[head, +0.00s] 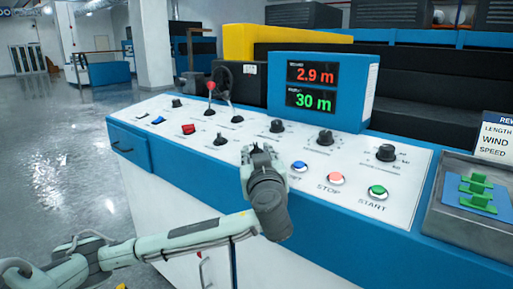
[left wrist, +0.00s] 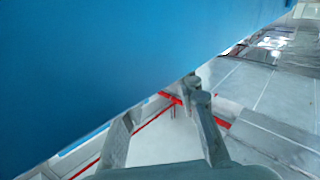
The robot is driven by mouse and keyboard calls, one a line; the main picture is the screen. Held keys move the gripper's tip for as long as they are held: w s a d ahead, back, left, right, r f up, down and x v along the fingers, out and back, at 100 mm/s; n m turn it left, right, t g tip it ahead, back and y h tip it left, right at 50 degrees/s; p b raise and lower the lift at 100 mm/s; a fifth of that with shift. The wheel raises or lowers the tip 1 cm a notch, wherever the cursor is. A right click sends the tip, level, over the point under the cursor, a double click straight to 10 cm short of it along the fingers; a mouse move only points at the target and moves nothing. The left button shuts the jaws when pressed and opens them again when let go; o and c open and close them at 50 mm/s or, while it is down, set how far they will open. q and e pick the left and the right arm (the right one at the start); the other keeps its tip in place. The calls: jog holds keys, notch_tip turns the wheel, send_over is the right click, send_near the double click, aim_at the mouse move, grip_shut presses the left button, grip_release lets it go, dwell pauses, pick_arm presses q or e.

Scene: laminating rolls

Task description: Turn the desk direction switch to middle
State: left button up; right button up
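The control desk (head: 230,160) has a white sloped panel with several black knobs and levers. The labels are too small to read, so I cannot tell which one is the direction switch. Black rotary knobs sit at the middle (head: 277,126), right of middle (head: 325,137) and far right (head: 386,153). Small black levers stand left of middle (head: 237,116) and nearer the front (head: 220,139). My left gripper (head: 261,150) is over the panel's front edge, just in front of the middle knob. Its fingers are apart and empty in the left wrist view (left wrist: 160,118), beside a blue surface. My right gripper is out of view.
A red-knobbed lever (head: 211,87) rises at the back left. Blue (head: 299,166), red (head: 336,178) and green (head: 377,191) buttons lie right of my gripper. A display box (head: 370,88) reads 2.9 m and 30 m. A grey tray (head: 445,215) holds green parts at right.

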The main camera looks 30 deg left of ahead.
pick_arm(q)
jog(key=shift+w+a, duration=0.45)
jog(key=shift+w, duration=0.1)
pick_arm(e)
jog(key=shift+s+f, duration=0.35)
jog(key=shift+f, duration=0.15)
pick_arm(q)
grip_shut()
jog(key=shift+f, duration=0.1)
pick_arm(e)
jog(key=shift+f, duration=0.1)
